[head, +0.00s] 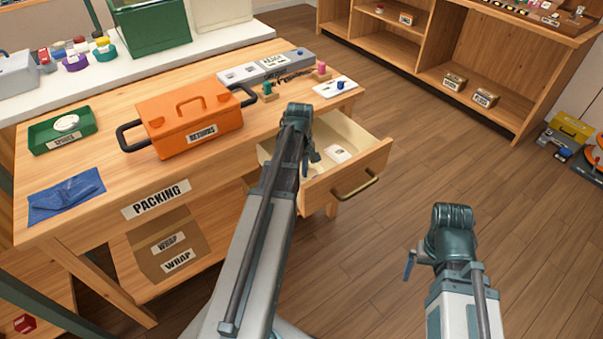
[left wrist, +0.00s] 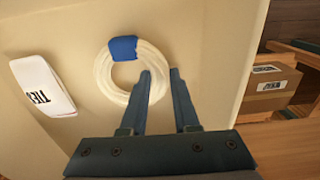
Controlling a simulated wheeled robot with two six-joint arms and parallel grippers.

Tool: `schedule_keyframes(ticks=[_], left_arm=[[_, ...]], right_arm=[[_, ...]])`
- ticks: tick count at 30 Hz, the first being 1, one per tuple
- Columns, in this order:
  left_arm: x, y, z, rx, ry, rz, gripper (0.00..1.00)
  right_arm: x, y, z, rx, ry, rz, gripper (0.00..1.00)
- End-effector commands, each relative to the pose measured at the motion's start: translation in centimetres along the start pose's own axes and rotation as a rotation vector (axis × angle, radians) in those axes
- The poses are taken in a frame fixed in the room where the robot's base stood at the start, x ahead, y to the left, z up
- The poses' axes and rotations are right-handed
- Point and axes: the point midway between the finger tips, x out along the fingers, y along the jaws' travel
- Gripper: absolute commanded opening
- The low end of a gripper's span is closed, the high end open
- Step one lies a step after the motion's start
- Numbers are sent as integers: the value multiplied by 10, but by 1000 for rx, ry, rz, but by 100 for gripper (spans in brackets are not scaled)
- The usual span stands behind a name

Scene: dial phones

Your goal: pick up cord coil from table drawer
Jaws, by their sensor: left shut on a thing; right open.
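The cord coil (left wrist: 122,92) is a white ring with a blue band, seen in the left wrist view inside the pale table drawer (head: 377,161). The drawer is pulled out from the table's right end. My left gripper (head: 312,156) reaches down into it. In the left wrist view, its fingers (left wrist: 161,82) straddle the right side of the ring, shut on the coil. In the head view the coil is mostly hidden behind my left arm. My right gripper (head: 409,266) is open and empty, over the floor right of the drawer.
A white packet marked TIES (left wrist: 43,86) lies in the drawer beside the coil. On the table (head: 110,160) stand an orange toolbox (head: 187,125), a green tray (head: 45,138) and a blue cloth (head: 66,195). Open floor lies right of the drawer, before wooden shelves (head: 500,70).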

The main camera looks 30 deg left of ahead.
Motion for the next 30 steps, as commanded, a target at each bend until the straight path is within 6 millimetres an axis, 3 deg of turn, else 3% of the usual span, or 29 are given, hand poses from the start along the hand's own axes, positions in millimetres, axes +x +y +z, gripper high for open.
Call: schedule_keyframes(ticks=[18,30], left_arm=[[-88,0,0,0,0,0,0],[-106,0,0,0,0,0,0]], right_arm=[[-87,8,5,0,0,0,100],[-105,10,6,0,0,0,100]])
